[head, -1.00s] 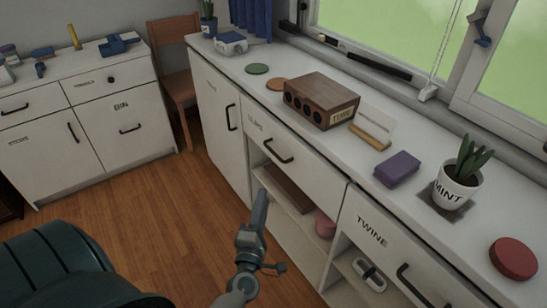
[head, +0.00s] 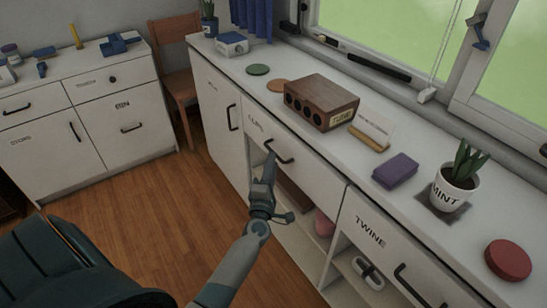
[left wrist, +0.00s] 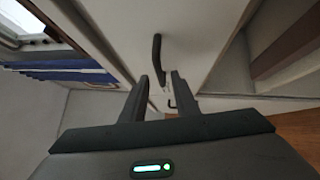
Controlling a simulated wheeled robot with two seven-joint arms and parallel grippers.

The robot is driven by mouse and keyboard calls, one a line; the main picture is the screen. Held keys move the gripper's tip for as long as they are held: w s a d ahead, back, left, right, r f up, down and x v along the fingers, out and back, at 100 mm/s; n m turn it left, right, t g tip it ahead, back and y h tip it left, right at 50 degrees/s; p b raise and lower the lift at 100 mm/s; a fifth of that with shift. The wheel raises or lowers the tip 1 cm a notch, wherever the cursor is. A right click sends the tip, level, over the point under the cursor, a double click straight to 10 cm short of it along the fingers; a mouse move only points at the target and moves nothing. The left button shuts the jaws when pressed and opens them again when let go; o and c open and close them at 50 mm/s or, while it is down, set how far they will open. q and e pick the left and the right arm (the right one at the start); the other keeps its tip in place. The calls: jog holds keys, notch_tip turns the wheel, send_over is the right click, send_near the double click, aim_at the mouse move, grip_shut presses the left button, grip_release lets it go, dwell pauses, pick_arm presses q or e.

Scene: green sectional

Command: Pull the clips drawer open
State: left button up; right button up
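The clips drawer (head: 299,155) is the white drawer front below the counter, left of the twine drawer. Its label (head: 256,126) is small and hard to read. It looks shut, flush with the cabinet. Its dark bar handle (head: 279,152) also shows in the left wrist view (left wrist: 157,52), just beyond the fingertips. My left gripper (head: 269,160) is just below and left of the handle in the head view. In the left wrist view its two fingers (left wrist: 160,77) are apart with nothing gripped between them. My right gripper is in neither view.
The twine drawer (head: 366,231) is at the right, above an open shelf holding a white item (head: 367,272). A cabinet door (head: 216,125) is at the left. The countertop above bears a wooden box (head: 320,100), a purple block (head: 396,170) and a mint pot (head: 453,190).

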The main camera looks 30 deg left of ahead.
pick_arm(q)
jog(key=x, duration=0.3)
jog(key=shift+c, duration=0.7)
grip_shut()
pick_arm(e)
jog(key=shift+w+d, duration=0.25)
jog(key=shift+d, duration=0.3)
